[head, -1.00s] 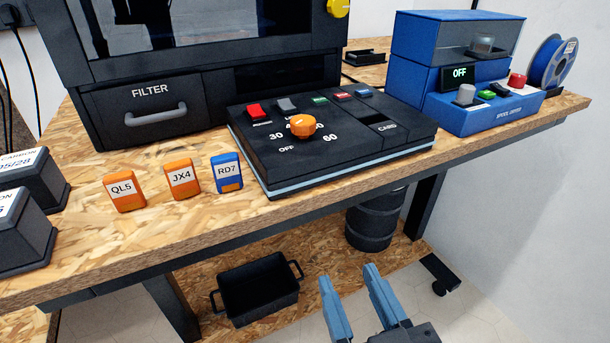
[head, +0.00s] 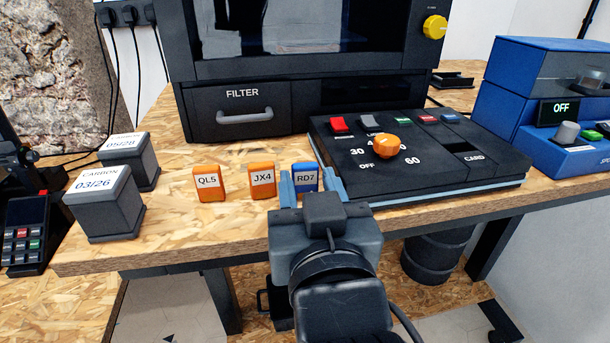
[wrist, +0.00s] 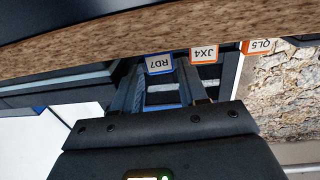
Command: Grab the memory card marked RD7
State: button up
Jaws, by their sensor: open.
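The blue RD7 memory card (head: 305,177) stands upright near the table's front edge, left of the black control box. It also shows upside down in the wrist view (wrist: 159,64). My gripper (head: 307,188) is open, with one finger on each side of the RD7 card in the head view. In the wrist view the card lies between my gripper's fingertips (wrist: 160,75). I cannot tell whether the fingers touch it. The orange JX4 card (head: 262,180) stands just left of my left finger, and the orange QL5 card (head: 208,183) farther left.
The black control box (head: 400,185) with an orange knob stands close to the right of my gripper. The filter drawer (head: 240,112) is behind the cards. Carbon boxes (head: 105,205) stand at the left. A blue machine (head: 550,100) is at the right.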

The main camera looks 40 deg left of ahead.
jog(key=shift+w+a, duration=0.5)
jog(key=shift+c, duration=0.2)
jog(key=c, duration=0.6)
jog(key=shift+c, duration=0.2)
